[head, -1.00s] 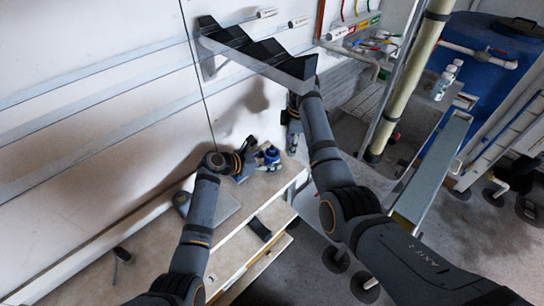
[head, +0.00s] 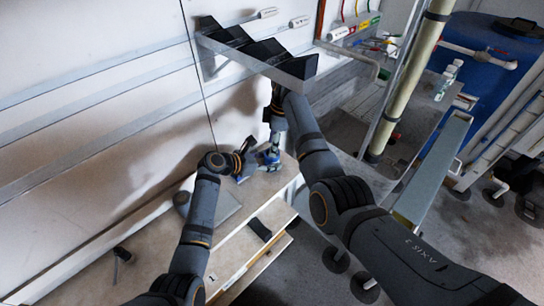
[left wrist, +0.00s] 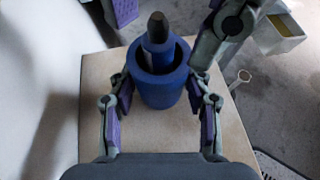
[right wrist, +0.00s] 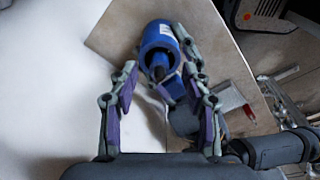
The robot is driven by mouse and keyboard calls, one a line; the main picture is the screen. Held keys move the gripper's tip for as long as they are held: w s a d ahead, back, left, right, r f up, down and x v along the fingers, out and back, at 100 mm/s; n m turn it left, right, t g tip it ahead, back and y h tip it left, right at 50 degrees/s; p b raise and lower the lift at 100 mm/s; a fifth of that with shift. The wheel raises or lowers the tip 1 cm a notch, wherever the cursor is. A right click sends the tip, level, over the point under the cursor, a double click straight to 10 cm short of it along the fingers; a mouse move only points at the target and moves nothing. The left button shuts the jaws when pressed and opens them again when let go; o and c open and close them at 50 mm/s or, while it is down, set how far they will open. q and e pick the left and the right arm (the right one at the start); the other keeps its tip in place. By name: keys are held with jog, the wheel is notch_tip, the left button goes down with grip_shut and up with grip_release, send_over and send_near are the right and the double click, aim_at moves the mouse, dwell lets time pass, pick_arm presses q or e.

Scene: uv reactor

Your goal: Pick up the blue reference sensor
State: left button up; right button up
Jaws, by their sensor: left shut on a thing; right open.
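A blue sensor with a dark rounded tip (left wrist: 157,35) stands inside a wider blue cup (left wrist: 158,88) in the left wrist view. The cup also shows in the right wrist view (right wrist: 160,42), with a white label on its side, and low on the bench in the head view (head: 268,159). My left gripper (left wrist: 158,82) is shut on the cup, one finger on each side. My right gripper (right wrist: 160,75) is open, its fingers spread around the sensor and cup area from the other side. I cannot tell whether they touch the cup.
The wooden bench (head: 140,265) runs along the wall. A black wall rack (head: 262,58) hangs above the right arm. A small dark block (head: 259,229) and a dark tool (head: 122,254) lie on the bench. A blue barrel (head: 490,65) stands at the far right.

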jog(key=shift+f, duration=0.35)
grip_shut()
jog(key=shift+r, duration=0.1)
notch_tip(320, 180, up, 7)
jog(key=w+d, duration=0.4)
jog(key=d, duration=1.3)
jog(key=shift+w+d, duration=0.15)
jog(key=shift+d, duration=0.1)
